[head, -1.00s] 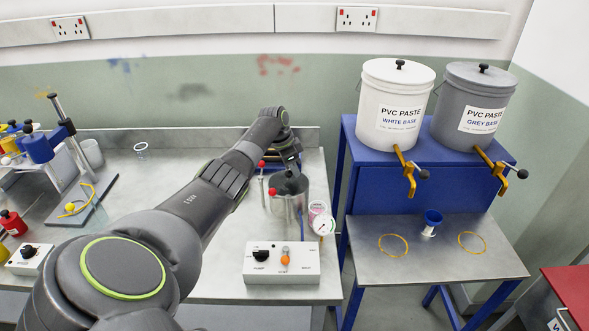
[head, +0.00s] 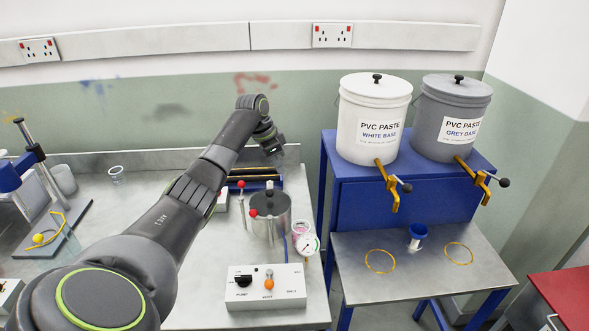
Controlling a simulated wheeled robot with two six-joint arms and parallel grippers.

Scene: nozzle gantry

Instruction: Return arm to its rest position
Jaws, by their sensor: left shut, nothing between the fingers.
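My left arm comes in from the lower left and reaches over the steel bench (head: 120,211). Its wrist is bent downward at the back of the bench. My left gripper (head: 275,151) is small and dark in the head view, shut and empty. It is in the air above and behind the steel pot (head: 270,218), apart from it. My right gripper is not in view.
A control box (head: 265,287) with knobs stands at the bench front, near a gauge (head: 307,244). White (head: 372,120) and grey (head: 450,118) paste buckets stand on a blue stand (head: 350,185). A blue cup (head: 417,236) stands on the lower shelf (head: 350,262).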

